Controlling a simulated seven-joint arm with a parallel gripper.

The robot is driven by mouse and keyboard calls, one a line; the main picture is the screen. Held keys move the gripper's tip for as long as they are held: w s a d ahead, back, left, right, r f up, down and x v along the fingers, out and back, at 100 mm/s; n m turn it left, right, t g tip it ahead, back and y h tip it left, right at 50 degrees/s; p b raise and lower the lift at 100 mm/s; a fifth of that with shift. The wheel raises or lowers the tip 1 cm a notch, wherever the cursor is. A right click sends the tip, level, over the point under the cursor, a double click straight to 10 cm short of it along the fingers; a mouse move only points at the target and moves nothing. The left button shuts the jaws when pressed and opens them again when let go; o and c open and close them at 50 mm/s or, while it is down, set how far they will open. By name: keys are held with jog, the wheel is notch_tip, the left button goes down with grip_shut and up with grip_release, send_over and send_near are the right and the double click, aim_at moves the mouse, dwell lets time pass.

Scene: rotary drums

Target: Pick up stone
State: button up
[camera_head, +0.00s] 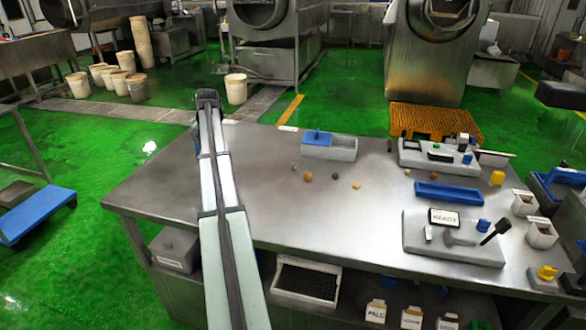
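Several small pebble-like pieces lie on the steel table (270,205), in front of a grey two-part tray. They include a small grey piece (295,167), a brown-orange one (308,176), a dark one (335,176) and a yellowish one (356,186). They are too small for me to tell which is the stone. Two more small brownish pieces (407,173) lie to the right, by a grey fixture. My arm stretches over the table's left part, left of these pieces. Its far end is a dark joint, and no gripper fingers show.
The grey tray (343,149) has a blue lid over its left part. A blue tray (447,194), a grey fixture with a "READY" display (445,217) and white containers (524,203) crowd the table's right. The table's centre front is clear. Drum machines (430,45) stand behind.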

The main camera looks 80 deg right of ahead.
jog(key=s+d+r+m, duration=0.1)
jog(key=s+d, duration=0.3)
jog(key=s, duration=0.3)
jog(key=s+d+r+m, duration=0.1)
jog(key=s+d+r, duration=0.1)
jog(key=s+d, duration=0.35)
notch_tip(320, 180, up, 2)
jog(key=r+m+g, duration=0.1)
jog(key=g, duration=0.1)
send_over(294, 167)
jog(key=d, duration=0.2)
jog(key=shift+h, duration=0.3)
jog(key=f, duration=1.4)
jog(key=shift+w+a+f, duration=0.1)
jog(key=shift+a+f, duration=0.05)
jog(key=shift+a, duration=0.05)
grip_shut()
jog(key=shift+r, duration=0.2)
